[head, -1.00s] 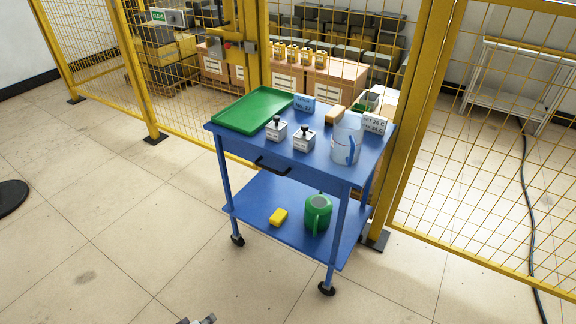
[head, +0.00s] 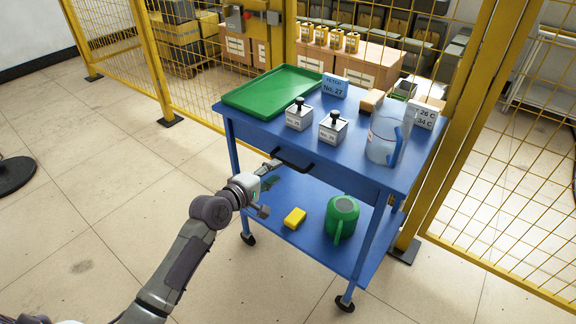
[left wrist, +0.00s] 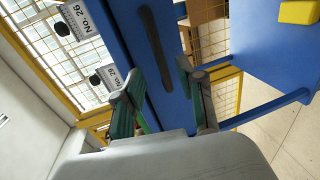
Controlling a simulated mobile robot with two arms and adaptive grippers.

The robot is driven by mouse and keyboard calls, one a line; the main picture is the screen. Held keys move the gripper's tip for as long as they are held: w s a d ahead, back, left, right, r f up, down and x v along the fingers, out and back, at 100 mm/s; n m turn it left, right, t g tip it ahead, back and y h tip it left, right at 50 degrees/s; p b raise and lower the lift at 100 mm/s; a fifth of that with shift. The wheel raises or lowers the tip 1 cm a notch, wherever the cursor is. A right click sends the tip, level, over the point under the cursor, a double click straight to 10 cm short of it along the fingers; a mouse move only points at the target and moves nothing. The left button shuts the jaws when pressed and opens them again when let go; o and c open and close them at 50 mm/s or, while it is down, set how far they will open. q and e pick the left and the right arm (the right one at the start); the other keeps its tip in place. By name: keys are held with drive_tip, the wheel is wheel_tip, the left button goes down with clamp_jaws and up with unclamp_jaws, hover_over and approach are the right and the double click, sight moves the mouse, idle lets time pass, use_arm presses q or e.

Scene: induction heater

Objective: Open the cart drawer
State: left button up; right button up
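The blue cart (head: 240,116) has a drawer front (head: 340,177) below its top, which looks flush with the cart. A black bar handle (head: 294,160) is on this front. My left gripper (head: 270,185) is open in front of the handle, at its left end. In the left wrist view the handle (left wrist: 153,45) runs lengthwise up the blue drawer front (left wrist: 133,30). The two fingers of the left gripper (left wrist: 160,85) stand apart on either side of the handle's near end. Contact cannot be told. My right gripper is out of view.
On the cart top are a green tray (head: 270,92), two labelled weights (head: 299,117) (head: 333,130) and a clear pitcher (head: 383,138). Yellow fencing (head: 154,66) stands behind.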

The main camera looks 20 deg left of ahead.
sight(287, 162)
use_arm(q)
drive_tip(key=b+x, duration=0.1)
drive_tip(key=x, duration=0.5)
drive_tip(key=shift+w+d, duration=0.15)
drive_tip(key=shift+w, duration=0.2)
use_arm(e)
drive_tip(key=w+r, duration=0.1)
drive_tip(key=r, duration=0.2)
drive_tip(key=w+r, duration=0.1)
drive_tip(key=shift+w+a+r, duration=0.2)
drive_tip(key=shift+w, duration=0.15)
use_arm(q)
clamp_jaws()
